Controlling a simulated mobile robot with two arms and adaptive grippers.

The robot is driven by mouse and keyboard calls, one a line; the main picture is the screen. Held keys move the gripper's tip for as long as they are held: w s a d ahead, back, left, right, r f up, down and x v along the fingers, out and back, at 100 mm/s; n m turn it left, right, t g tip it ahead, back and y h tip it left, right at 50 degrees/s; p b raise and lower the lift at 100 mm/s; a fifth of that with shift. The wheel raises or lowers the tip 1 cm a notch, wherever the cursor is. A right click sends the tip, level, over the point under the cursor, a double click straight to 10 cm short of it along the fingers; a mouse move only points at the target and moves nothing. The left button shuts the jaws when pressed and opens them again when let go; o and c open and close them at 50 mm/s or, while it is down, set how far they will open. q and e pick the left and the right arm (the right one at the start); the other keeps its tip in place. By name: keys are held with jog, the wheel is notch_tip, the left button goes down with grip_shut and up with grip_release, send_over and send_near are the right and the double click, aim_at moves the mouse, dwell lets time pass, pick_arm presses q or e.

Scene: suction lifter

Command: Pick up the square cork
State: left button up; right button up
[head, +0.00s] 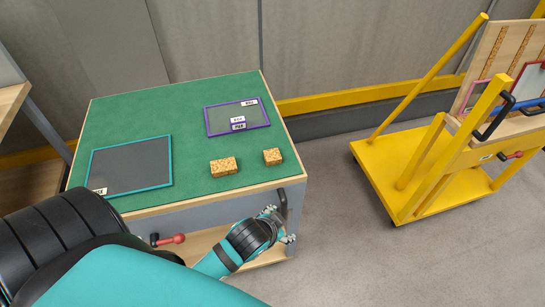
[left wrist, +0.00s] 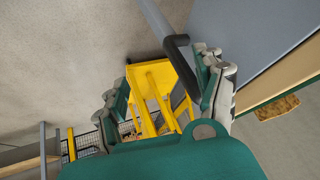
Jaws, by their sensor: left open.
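The square cork (head: 272,157) is a small speckled brown block. It lies on the green table top (head: 190,185) near its right front corner in the head view. A longer cork block (head: 224,167) lies to its left. My left gripper (head: 281,224) is open and empty, in front of the table edge and lower than the corks, beside the dark cart handle (head: 284,205). In the left wrist view the open fingers (left wrist: 166,85) have the dark handle (left wrist: 181,62) close to the right finger. A cork piece (left wrist: 277,107) shows at the right; I cannot tell which one.
A purple-framed panel (head: 222,116) and a teal-framed panel (head: 130,168) lie on the table. A yellow cart (head: 385,175) stands to the right, with clear grey floor (head: 345,255) between.

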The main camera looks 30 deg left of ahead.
pick_arm(q)
jog(key=w+d+r+m+t+h, duration=0.25)
jog(key=w+r+m+t, duration=0.2)
jog(key=w+r, duration=0.55)
jog(key=w+d+r+m+t+h, duration=0.2)
jog(key=w+d+r+m+t, duration=0.35)
jog(key=r, duration=0.75)
jog(key=d+r+m+g+h, duration=0.1)
jog(key=d+r+m+h, duration=0.6)
jog(key=r+m+h, duration=0.4)
jog(key=s+d+m+g+h, duration=0.1)
jog(key=d+m+g+h, duration=0.3)
jog(key=m+g, duration=0.3)
jog(key=m+g+y+p, duration=0.1)
jog(key=m+g+y, duration=1)
jog(key=y, duration=0.8)
send_over(273, 154)
jog(key=shift+m+t, duration=0.8)
notch_tip(273, 154, down, 18)
jog(key=shift+d+f, duration=0.15)
jog(key=shift+f, duration=0.7)
notch_tip(273, 154, down, 4)
jog(key=shift+s+f+p, duration=0.1)
jog(key=shift+p, duration=0.6)
jog(key=shift+f, duration=0.55)
jog(key=c, duration=0.8)
pick_arm(e)
jog(key=shift+d+r, duration=0.2)
jog(key=shift+r, duration=0.95)
